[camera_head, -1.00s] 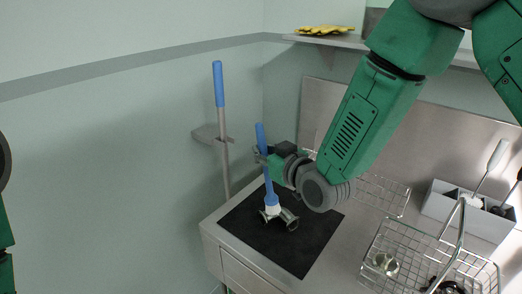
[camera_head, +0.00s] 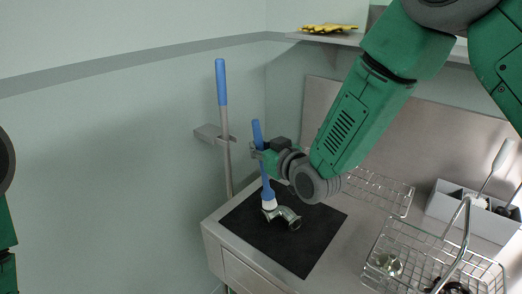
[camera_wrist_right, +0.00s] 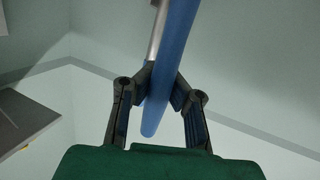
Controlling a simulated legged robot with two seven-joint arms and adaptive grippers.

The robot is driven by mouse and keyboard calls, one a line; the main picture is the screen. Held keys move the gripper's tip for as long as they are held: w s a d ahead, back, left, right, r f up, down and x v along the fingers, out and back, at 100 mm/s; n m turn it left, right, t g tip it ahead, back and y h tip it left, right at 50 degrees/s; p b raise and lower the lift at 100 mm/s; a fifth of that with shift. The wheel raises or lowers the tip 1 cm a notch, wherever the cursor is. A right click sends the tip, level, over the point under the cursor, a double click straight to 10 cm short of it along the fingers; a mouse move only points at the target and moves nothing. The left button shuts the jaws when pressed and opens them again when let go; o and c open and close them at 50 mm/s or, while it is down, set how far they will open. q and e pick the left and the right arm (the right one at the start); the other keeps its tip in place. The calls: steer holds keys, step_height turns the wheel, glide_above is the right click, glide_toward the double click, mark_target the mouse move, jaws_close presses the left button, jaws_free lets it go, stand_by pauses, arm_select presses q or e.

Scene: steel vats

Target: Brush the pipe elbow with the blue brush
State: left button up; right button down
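The blue brush (camera_head: 266,190) stands nearly upright, its handle leaning slightly, with white bristles pointing down. My right gripper (camera_head: 259,151) is shut on its handle, which also shows between the fingers in the right wrist view (camera_wrist_right: 168,75). The metal pipe elbow (camera_head: 287,218) lies on a black mat (camera_head: 308,250). The bristles are at the elbow's left end and seem to touch it, though the exact contact is hard to tell. Only part of my left arm shows at the left edge; its gripper is out of view.
A blue-handled pole (camera_head: 221,85) stands in a wall bracket left of the mat. A wire basket (camera_head: 405,245) with metal parts and a grey holder (camera_head: 455,212) with brushes are at the right. Yellow gloves (camera_head: 328,28) lie on the shelf above.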

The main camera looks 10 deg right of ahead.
mark_target(258, 121)
steer(key=shift+f+v, duration=0.2)
steer(key=shift+v, duration=1.15)
steer(key=shift+x, duration=1.4)
steer(key=shift+f+v, duration=0.2)
steer(key=shift+v, duration=1.15)
steer(key=shift+r+b+x, duration=0.2)
steer(key=shift+b+x, duration=0.1)
steer(key=shift+x, duration=1.05)
steer(key=shift+r, duration=0.1)
steer(key=shift+r+p, duration=2.4)
steer(key=shift+r, duration=1.1)
steer(key=shift+d+f, duration=0.1)
